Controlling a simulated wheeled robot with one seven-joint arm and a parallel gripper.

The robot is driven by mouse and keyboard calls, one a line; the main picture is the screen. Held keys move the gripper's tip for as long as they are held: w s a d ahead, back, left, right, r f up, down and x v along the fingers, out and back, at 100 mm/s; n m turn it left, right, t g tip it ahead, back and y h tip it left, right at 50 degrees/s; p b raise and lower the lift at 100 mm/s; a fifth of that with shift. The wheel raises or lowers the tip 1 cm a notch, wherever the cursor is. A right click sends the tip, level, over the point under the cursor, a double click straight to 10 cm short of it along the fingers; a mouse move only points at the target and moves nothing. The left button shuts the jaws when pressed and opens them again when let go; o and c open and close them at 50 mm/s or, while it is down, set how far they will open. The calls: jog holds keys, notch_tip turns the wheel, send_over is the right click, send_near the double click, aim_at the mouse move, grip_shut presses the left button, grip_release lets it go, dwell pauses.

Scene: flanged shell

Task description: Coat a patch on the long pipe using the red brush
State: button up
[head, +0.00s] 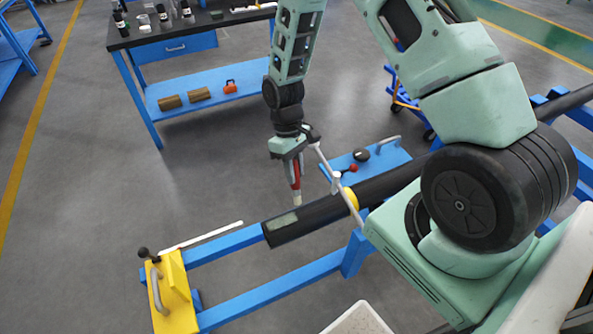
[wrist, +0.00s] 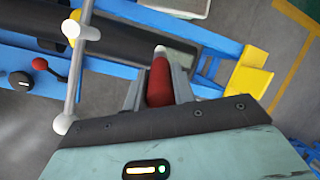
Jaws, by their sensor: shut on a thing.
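The long dark pipe (head: 320,214) lies across a blue frame in the head view, and it also shows in the wrist view (wrist: 125,40). A pale patch (head: 284,220) is on its top near the left end. My gripper (head: 295,178) is shut on the red brush (head: 296,172), which points downward with its light tip (head: 297,199) just above the pipe, near the patch. In the wrist view the red brush (wrist: 159,82) sits between the two fingers. I cannot tell whether the tip touches the pipe.
A thin light-grey rod (head: 336,184) stands close to the right of my gripper. A yellow block with a lever (head: 174,292) is at the frame's left end. A blue plate with handles (head: 365,162) lies behind the pipe. A workbench (head: 190,32) stands at the back.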

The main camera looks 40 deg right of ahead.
jog(key=shift+r+p, duration=0.5)
jog(key=shift+r, duration=0.45)
jog(key=shift+f, duration=0.1)
